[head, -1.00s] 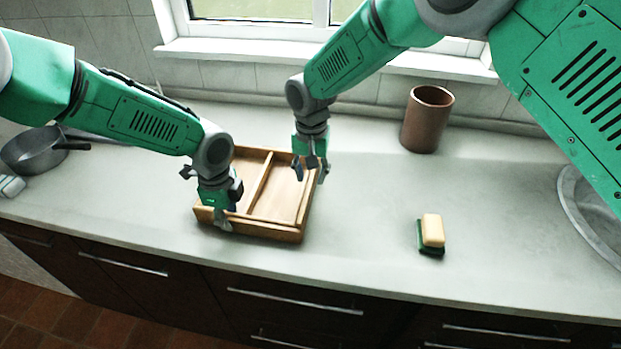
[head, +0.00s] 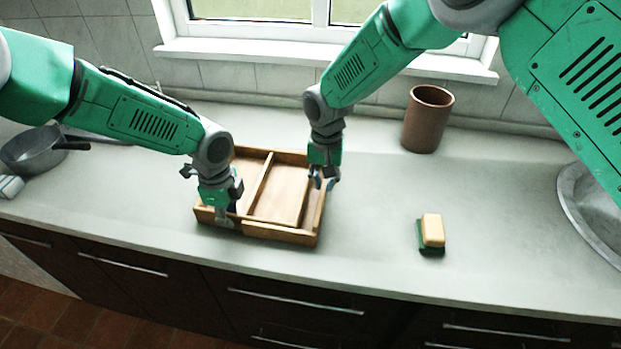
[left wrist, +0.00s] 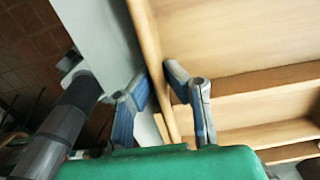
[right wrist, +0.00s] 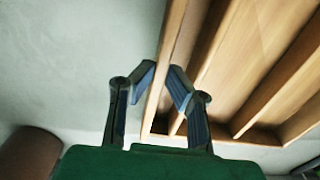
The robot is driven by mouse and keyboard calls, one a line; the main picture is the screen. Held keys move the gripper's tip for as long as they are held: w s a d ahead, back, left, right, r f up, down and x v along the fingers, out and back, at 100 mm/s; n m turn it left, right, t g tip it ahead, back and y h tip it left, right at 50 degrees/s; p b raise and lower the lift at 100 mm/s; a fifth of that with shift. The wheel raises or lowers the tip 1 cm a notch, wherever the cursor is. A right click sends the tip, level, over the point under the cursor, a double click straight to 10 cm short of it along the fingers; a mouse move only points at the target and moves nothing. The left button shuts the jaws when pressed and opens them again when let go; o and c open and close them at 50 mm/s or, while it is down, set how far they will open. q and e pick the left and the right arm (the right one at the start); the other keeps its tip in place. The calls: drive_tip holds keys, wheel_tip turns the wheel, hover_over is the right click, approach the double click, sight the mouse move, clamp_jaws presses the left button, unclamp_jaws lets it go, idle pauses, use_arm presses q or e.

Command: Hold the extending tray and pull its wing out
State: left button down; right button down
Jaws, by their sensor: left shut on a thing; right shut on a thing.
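The wooden extending tray (head: 275,196) lies flat on the counter, with compartments split by dividers. Its wing (head: 313,222) sticks out at the right side, leaving a narrow gap beside the tray's body. My left gripper (head: 226,218) is shut on the tray's front wall near the left corner; the left wrist view shows its fingers (left wrist: 160,90) on both sides of that wall. My right gripper (head: 325,182) is shut on the wing's right wall; the right wrist view shows its fingers (right wrist: 165,82) on both sides of it. The grippers partly hide both walls.
A brown cylindrical pot (head: 427,120) stands at the back right. A sponge (head: 432,231) lies on the counter to the right. A grey pan (head: 35,150) is at the far left and a sink (head: 590,215) at the far right.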

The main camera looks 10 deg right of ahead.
use_arm(q)
drive_tip(key=shift+s+f, duration=0.1)
drive_tip(key=shift+s, duration=0.05)
use_arm(e)
drive_tip(key=s+d, duration=0.1)
drive_tip(key=d, duration=0.2)
drive_tip(key=s+d, duration=0.1)
drive_tip(key=d, duration=0.2)
drive_tip(key=s+d, duration=0.1)
drive_tip(key=d, duration=0.2)
drive_tip(key=shift+s, duration=0.25)
drive_tip(key=c, duration=1.6)
unclamp_jaws()
drive_tip(key=shift+a, duration=0.15)
wheel_tip(320, 180, up, 12)
drive_tip(key=shift+w, duration=0.1)
use_arm(q)
drive_tip(key=c, duration=1.7)
unclamp_jaws()
